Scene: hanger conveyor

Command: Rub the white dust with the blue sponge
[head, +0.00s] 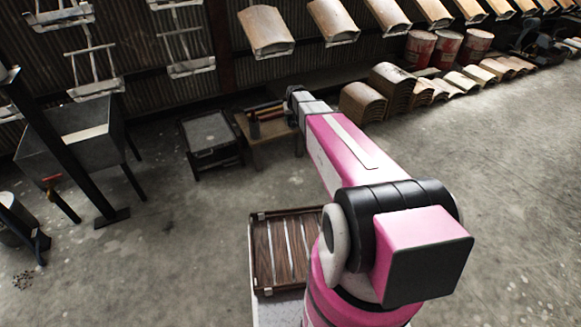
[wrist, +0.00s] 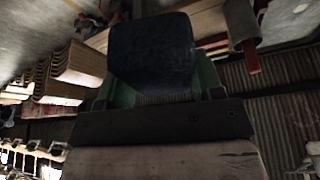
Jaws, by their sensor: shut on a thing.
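The blue sponge (wrist: 151,52) is a dark blue block in the upper middle of the wrist view, with green parts showing beside and below it. My gripper (head: 296,99) is shut on the sponge. In the head view my arm reaches away to the back, and the gripper is small and dark beside a low wooden table (head: 283,152). I cannot make out the sponge in the head view. I cannot pick out the white dust in either view.
Dark and red cylindrical things (head: 265,112) lie on the low table. A dark metal stand (head: 208,135) is left of it. Stacked curved tiles (head: 362,103) stand to the right. Tiles hang overhead (head: 265,29). A slatted brown tray (head: 262,252) is near my base. Floor at right is clear.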

